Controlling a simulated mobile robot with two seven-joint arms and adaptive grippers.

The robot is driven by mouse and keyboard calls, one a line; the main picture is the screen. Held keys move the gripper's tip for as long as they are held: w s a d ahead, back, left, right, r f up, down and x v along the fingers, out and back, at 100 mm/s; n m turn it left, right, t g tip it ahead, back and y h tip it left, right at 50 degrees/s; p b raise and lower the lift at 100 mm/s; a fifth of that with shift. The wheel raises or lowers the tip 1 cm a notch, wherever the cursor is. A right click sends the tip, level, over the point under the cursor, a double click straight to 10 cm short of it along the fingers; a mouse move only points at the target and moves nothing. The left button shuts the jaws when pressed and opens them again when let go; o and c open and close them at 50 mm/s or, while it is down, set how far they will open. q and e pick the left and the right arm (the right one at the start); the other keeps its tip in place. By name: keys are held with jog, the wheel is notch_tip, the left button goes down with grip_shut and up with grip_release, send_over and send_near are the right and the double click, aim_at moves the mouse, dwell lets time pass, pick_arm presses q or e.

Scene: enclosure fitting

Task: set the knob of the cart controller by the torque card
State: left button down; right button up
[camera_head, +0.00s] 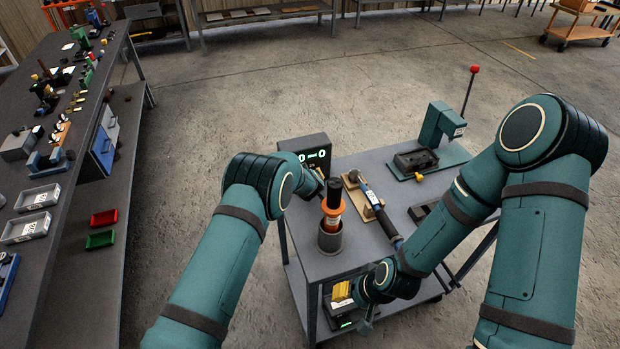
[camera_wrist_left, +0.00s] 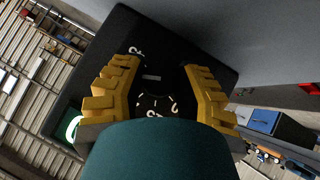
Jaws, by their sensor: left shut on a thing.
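The cart controller (camera_head: 304,146) is a dark box on the cart's far left corner, with lit green characters on its face. My left arm reaches to it, and its fingers are hidden in the head view. In the left wrist view my left gripper (camera_wrist_left: 160,67) has its yellow fingers on either side of the dark knob (camera_wrist_left: 152,84), shut on it. A pale bar shows on the knob, and white dial marks surround it; the setting is not readable. My right arm is low at the cart's front, its gripper state unclear. I cannot make out a torque card.
The grey cart top (camera_head: 352,252) carries an orange and black tool (camera_head: 332,208) in a cup, a long-handled tool (camera_head: 378,208) on a wooden rest, and a teal fixture (camera_head: 437,128). A crowded workbench (camera_head: 75,165) stands at left. Open floor lies beyond the cart.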

pick_arm(q)
jog(key=shift+d, duration=0.1)
jog(key=c, duration=0.6)
grip_release()
jog(key=shift+w, duration=0.1)
jog(key=v, duration=0.7)
jog(key=shift+s, duration=0.25)
jog(key=shift+r, duration=0.15)
